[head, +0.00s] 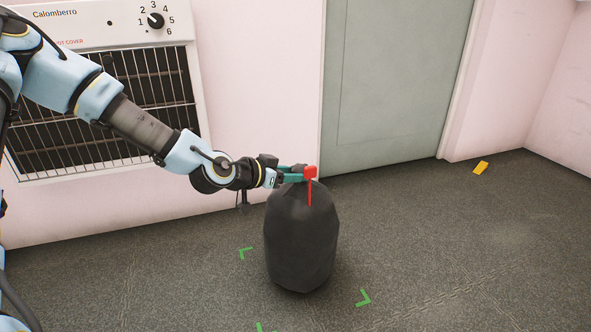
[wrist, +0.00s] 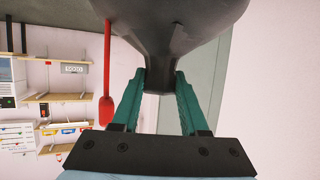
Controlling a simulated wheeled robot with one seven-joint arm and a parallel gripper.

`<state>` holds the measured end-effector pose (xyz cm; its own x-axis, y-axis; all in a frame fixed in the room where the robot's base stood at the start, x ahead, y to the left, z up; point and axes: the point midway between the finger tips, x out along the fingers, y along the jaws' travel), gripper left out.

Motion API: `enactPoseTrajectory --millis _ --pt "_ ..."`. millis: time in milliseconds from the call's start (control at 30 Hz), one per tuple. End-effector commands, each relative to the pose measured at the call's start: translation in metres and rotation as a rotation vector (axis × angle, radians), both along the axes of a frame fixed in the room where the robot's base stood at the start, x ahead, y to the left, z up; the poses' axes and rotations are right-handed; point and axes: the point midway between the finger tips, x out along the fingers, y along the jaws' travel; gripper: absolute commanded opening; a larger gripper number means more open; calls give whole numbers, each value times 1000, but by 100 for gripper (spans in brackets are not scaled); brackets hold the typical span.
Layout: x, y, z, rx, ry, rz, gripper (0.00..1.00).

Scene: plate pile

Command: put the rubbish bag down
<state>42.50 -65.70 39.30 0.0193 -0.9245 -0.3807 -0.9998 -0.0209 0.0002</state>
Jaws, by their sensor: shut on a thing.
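The rubbish bag (head: 300,240) is dark grey, full and upright, with a red tie and tag (head: 310,174) at its neck. My gripper (head: 296,175) is shut on the neck of the bag from the left. In the wrist view, the teal fingers (wrist: 160,85) pinch the dark neck, and the bag's body (wrist: 180,25) fills the top of the picture. The red tie (wrist: 107,75) hangs beside the fingers. Green corner marks (head: 364,298) lie on the floor around the bag. I cannot tell whether the bag's bottom touches the floor.
A heater (head: 110,95) with a wire grille is on the pink wall at the left. A grey-green door (head: 395,75) is behind the bag. A yellow wedge (head: 481,168) lies on the floor at the right. The floor (head: 440,240) right of the bag is clear. Shelves (wrist: 52,97) show in the wrist view.

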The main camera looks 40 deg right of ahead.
Motion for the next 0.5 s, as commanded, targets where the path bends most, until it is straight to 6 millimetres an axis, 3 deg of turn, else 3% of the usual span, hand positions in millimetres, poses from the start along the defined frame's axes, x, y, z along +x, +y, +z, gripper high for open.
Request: enactPoseTrajectory --millis 100,467,500 --pt "0 -1 -13 -5 -1 0 0" --pt "0 -1 -14 -5 -2 0 0" --pt "0 0 -18 1 0 -1 45"
